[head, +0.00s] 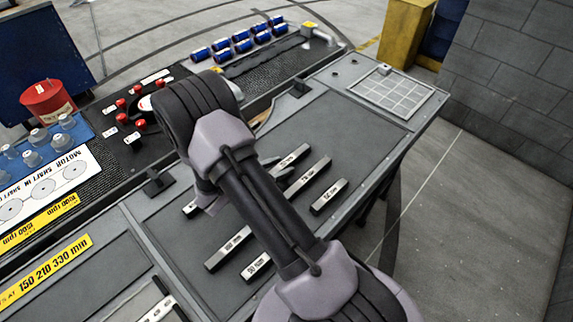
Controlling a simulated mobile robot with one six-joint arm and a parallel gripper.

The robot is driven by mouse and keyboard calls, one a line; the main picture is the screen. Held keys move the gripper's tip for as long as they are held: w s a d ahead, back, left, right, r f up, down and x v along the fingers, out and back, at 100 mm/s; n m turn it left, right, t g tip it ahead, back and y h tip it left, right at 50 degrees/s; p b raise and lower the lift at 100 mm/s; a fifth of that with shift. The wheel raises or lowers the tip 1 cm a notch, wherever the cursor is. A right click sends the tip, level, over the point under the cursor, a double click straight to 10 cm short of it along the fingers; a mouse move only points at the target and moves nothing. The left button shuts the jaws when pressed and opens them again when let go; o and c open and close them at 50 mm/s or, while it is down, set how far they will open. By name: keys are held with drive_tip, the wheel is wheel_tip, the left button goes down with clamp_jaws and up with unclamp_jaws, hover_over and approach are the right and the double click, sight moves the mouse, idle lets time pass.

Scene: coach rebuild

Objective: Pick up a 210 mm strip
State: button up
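Several dark strips with white end labels lie on a grey panel (350,130) of the bench. On the right of my arm are an upper strip (291,157), a middle strip (309,176) and a lower strip (329,197). Left of and below my arm are two more strips, one (228,248) above the other (257,264). The labels are too small to read surely, so I cannot tell which strip is 210 mm. My arm crosses the panel and covers parts of some strips. My gripper's fingers are hidden behind the arm.
A yellow sign (45,270) reading "150 210 330 mm" lies at the left. A light grid plate (391,92) is at the bench's right end. Blue cylinders (241,42), red knobs (140,124) and a red pot (47,102) stand further back. Open floor lies right of the bench.

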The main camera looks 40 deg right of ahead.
clamp_jaws()
